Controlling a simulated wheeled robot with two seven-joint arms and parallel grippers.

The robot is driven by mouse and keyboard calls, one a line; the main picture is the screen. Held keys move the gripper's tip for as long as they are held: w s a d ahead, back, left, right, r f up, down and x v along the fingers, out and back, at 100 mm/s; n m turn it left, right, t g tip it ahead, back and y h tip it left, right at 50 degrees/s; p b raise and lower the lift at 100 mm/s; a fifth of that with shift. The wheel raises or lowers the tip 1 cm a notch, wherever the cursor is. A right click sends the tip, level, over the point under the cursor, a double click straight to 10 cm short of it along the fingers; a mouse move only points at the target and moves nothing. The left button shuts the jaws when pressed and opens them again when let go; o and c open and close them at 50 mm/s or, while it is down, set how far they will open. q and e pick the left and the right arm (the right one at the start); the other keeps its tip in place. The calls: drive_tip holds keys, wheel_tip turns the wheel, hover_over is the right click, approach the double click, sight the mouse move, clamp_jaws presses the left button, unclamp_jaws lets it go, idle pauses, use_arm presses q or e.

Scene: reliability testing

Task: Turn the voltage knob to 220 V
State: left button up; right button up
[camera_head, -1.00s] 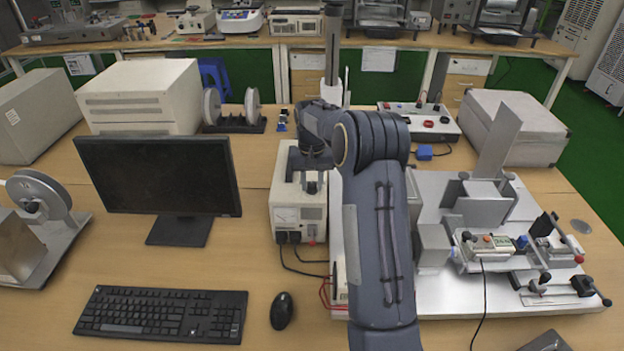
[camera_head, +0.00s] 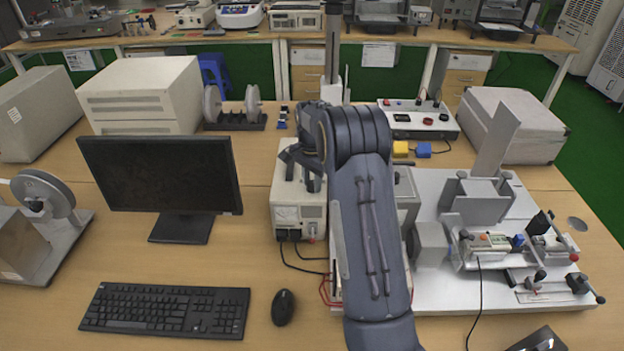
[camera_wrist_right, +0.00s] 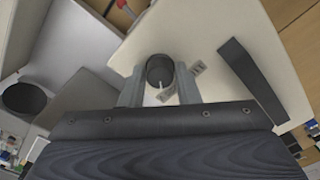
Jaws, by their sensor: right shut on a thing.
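The voltage box (camera_head: 299,213) is a cream unit with a meter on its front, standing right of the monitor. My right gripper (camera_head: 311,183) reaches down onto its top, and the arm hides part of the box. In the right wrist view, the black round voltage knob (camera_wrist_right: 160,69) with a white pointer mark sits on the pale top panel. The fingers of my right gripper (camera_wrist_right: 159,84) stand on both sides of the knob and are shut on it. A small label lies beside the knob, too small to read. My left gripper is not in view.
A monitor (camera_head: 160,172), keyboard (camera_head: 165,310) and mouse (camera_head: 283,307) are on the left of the table. A metal fixture plate (camera_head: 455,292) is right of my arm. A dark handle-like strap (camera_wrist_right: 250,78) rises beside the knob. Cables leave the box's front.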

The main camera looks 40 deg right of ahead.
sight(312, 183)
drive_tip(key=shift+m, duration=0.4)
drive_tip(key=o, duration=1)
drive_tip(key=shift+r, duration=0.1)
wheel_tip(312, 183, up, 8)
drive_tip(key=shift+f+b, duration=0.25)
drive_tip(key=shift+b, duration=0.15)
drive_tip(key=shift+r, duration=0.1)
